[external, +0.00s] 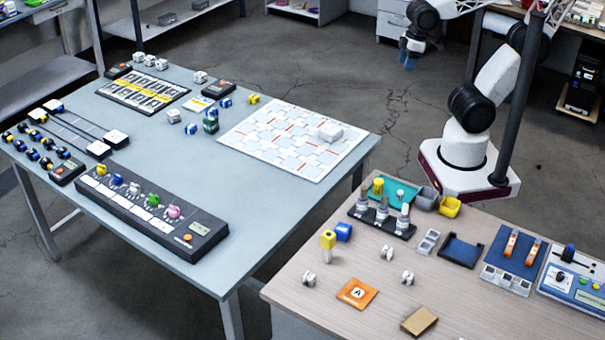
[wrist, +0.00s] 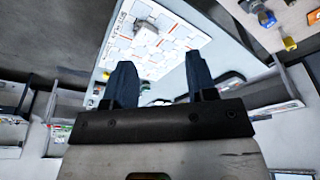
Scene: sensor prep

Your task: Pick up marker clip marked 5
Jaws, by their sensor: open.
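I cannot pick out a marker clip marked 5, as any numbers are too small to read. Small white blocks that may be clips lie on the wooden table: one at the left (external: 309,278), one further back (external: 387,253) and one at the right (external: 407,278). Several similar white blocks (external: 200,77) lie on the grey-blue table. My gripper (external: 409,58) is raised behind the tables, away from all of these. In the wrist view my gripper (wrist: 160,72) shows two dark fingers spread apart with nothing between them.
The grey-blue table (external: 275,212) holds a white grid board (external: 265,146) and a dark control panel (external: 150,213). The wooden table (external: 310,317) holds an orange card marked A (external: 357,293), a brown block (external: 419,321), a rack of grey pegs (external: 381,221) and a blue tray (external: 462,250).

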